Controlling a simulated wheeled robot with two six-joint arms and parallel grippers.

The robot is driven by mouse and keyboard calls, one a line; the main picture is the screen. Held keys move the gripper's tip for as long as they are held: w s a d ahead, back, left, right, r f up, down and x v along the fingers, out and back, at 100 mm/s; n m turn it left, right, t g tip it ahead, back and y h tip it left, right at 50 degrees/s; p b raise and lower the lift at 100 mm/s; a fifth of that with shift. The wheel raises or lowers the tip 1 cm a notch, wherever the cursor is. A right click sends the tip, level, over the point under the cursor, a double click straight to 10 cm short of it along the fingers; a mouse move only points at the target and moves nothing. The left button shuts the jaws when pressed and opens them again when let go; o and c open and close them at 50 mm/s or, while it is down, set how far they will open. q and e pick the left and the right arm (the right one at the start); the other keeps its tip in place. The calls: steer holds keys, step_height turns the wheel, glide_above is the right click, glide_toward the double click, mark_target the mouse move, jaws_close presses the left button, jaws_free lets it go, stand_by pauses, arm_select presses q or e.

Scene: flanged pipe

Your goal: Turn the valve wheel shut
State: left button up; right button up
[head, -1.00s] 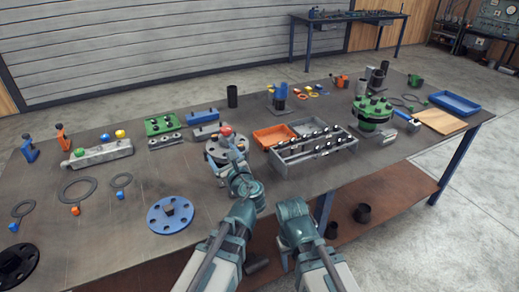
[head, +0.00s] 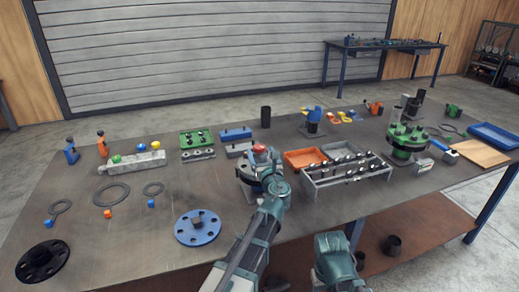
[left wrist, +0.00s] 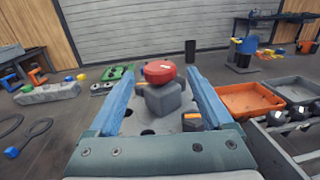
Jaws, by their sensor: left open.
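A red round cap (head: 259,149) tops a grey block on a round grey flange (head: 248,190) near the middle of the table. I cannot tell for sure that this is the valve wheel. In the left wrist view, the red cap (left wrist: 160,71) and grey block (left wrist: 166,99) show between the two blue fingers. My left gripper (left wrist: 163,76) is open around them, with a gap at each side. In the head view, my left gripper (head: 264,163) partly hides the flange. My right arm shows at bottom right; its fingers do not show.
A grey divided tray (head: 345,178) and an orange tray (head: 305,158) stand close to the right. A green flanged pipe (head: 407,142) stands further right. A blue flange disc (head: 198,228) lies front left.

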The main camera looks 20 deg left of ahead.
mark_target(260, 151)
arm_select(q)
steer(key=shift+x, duration=1.9)
jaws_close()
steer(key=shift+s, duration=0.1)
